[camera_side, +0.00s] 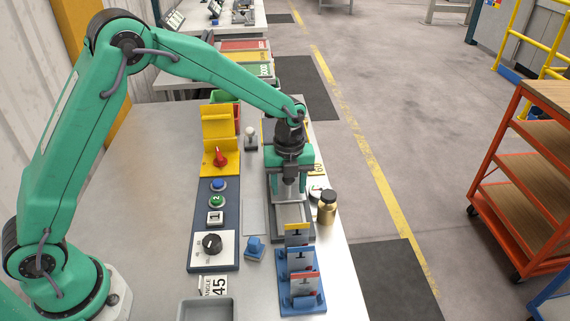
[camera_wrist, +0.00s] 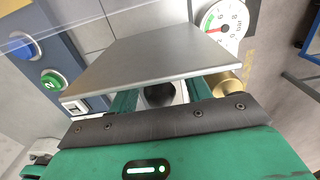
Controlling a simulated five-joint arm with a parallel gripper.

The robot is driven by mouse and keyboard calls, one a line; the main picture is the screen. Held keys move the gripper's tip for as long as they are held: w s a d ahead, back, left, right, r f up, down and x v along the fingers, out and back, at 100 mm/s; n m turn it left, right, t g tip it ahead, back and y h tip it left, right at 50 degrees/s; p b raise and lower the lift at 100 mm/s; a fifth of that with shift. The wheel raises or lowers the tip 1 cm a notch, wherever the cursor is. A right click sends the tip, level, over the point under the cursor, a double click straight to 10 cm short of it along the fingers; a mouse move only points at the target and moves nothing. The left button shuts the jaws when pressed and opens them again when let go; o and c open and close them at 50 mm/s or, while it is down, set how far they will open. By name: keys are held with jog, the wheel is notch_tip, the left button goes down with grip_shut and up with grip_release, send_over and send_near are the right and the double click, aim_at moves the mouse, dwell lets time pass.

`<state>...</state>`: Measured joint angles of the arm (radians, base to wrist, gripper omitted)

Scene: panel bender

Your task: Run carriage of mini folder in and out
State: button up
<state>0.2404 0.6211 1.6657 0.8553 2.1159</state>
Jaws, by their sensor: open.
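The mini folder (camera_side: 292,214) stands on the bench, a grey metal unit with a pale plate at its near end. My gripper (camera_side: 290,177) is over its far part, with its green jaws apart on either side of a grey upright part. In the wrist view, my gripper (camera_wrist: 160,98) shows two green fingers spread apart. A dark round part with a pale rim (camera_wrist: 160,94) shows between them. A broad grey plate (camera_wrist: 145,55) hides the fingertips. I cannot tell whether the fingers touch anything, or which part is the carriage.
Left of the folder are a dark control panel (camera_side: 228,245) with buttons and a knob, and a yellow box with a red switch (camera_side: 221,157). A brass bottle (camera_side: 327,208) stands close on the right. A blue rack with cards (camera_side: 302,285) is in front. The left bench is clear.

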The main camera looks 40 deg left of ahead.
jog(key=shift+r, duration=3.6)
jog(key=shift+r, duration=0.1)
jog(key=shift+f, duration=3.95)
jog(key=shift+c, duration=0.4)
grip_shut()
jog(key=shift+w+a+r, duration=0.1)
jog(key=shift+w+a, duration=1.4)
